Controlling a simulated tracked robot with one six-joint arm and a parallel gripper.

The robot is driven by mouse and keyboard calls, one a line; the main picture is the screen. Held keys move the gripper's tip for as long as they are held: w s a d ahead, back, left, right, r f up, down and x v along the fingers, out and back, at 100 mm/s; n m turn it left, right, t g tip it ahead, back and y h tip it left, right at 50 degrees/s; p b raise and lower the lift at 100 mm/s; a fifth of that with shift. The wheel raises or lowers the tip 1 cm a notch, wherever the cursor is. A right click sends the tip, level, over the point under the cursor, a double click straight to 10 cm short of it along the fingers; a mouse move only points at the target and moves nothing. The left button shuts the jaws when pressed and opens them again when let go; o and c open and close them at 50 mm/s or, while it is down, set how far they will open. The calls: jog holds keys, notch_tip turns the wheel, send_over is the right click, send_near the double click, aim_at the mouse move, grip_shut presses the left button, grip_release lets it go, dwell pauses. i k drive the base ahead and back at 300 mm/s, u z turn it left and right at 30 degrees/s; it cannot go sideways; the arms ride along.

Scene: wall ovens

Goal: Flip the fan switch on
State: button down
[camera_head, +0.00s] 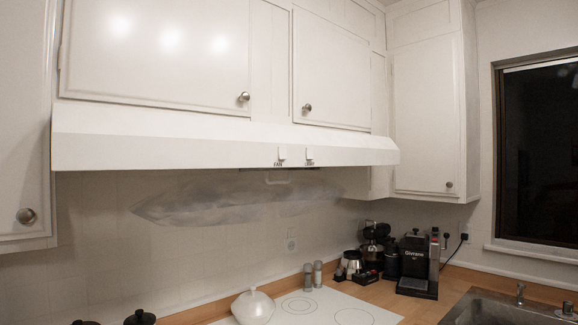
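The fan switch (282,153) is a small white rocker on the front edge of the white range hood (180,146). A dark label under it appears to read FAN. A second, similar switch (309,153) sits just to its right, with a label that is too small to read surely. Whether either switch is up or down is too small to tell. My gripper is not in view, and nothing covers the switches.
White cabinets (155,50) hang above the hood. Below are a white cooktop (300,308), a white pot (253,307), two shakers (313,274) and a coffee machine (414,262). A sink (490,308) is at lower right. The space before the hood is clear.

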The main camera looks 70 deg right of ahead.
aim_at(282, 150)
jog(key=u, duration=0.1)
jog(key=k, duration=1.1)
jog(key=z, duration=0.4)
jog(key=i, duration=1)
jog(key=z, duration=0.1)
